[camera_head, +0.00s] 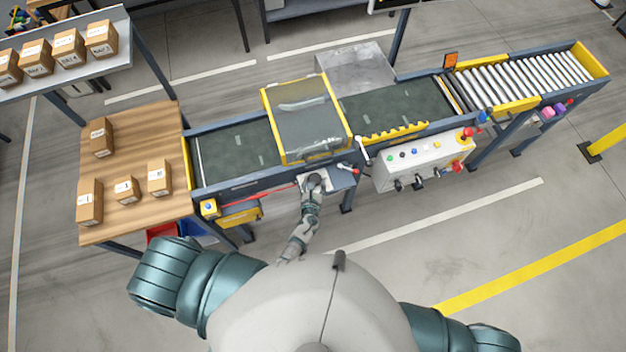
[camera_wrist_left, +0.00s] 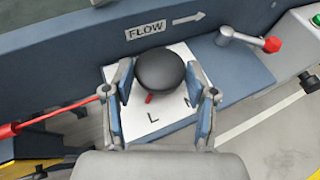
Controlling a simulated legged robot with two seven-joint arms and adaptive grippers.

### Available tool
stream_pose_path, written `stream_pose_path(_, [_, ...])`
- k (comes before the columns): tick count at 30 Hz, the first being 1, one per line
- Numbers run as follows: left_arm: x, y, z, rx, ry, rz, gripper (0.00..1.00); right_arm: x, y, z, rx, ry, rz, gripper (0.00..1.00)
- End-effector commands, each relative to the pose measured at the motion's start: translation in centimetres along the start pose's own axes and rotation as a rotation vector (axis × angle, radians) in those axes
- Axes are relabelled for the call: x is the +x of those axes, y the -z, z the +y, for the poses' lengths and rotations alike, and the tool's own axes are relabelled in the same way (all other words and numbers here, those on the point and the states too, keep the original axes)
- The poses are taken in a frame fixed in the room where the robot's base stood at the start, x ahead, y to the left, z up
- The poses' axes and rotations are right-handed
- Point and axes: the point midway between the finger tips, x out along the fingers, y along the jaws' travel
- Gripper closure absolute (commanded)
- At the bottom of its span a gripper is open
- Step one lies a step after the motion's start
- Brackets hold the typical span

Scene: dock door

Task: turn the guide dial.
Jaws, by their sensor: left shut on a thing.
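The guide dial (camera_wrist_left: 160,70) is a round black knob on a white plate (camera_wrist_left: 140,122) on the conveyor's side. A small red mark shows below the knob, above the letter L. A second letter on the plate is partly hidden by a finger. My left gripper (camera_wrist_left: 159,88) has one finger on each side of the dial and is shut on it. In the head view my left gripper (camera_head: 315,183) is at the conveyor's near side, below the yellow-framed cover; the dial is hard to make out there. My right gripper is out of view.
A lever with a red tip (camera_wrist_left: 272,44) sticks out right of the dial. A red rod (camera_wrist_left: 55,117) runs to the left. A control box with buttons (camera_head: 424,160) stands right of my gripper. A wooden table (camera_head: 130,210) with several boxes is on the left.

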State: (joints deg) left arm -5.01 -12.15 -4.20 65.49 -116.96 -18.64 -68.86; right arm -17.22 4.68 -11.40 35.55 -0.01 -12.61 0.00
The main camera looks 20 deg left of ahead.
Motion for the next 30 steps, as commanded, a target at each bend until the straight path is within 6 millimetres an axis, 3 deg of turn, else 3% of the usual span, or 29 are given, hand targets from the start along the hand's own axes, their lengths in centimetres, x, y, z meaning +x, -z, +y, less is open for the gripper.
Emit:
stream_pose_path(13, [-0.1,0.8,-0.8,-0.097,-0.227,0.013,0.78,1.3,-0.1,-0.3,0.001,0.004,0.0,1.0])
stream_pose_path(30, [-0.1,0.8,-0.8,-0.115,-0.269,0.015,0.78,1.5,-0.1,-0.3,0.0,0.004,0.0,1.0])
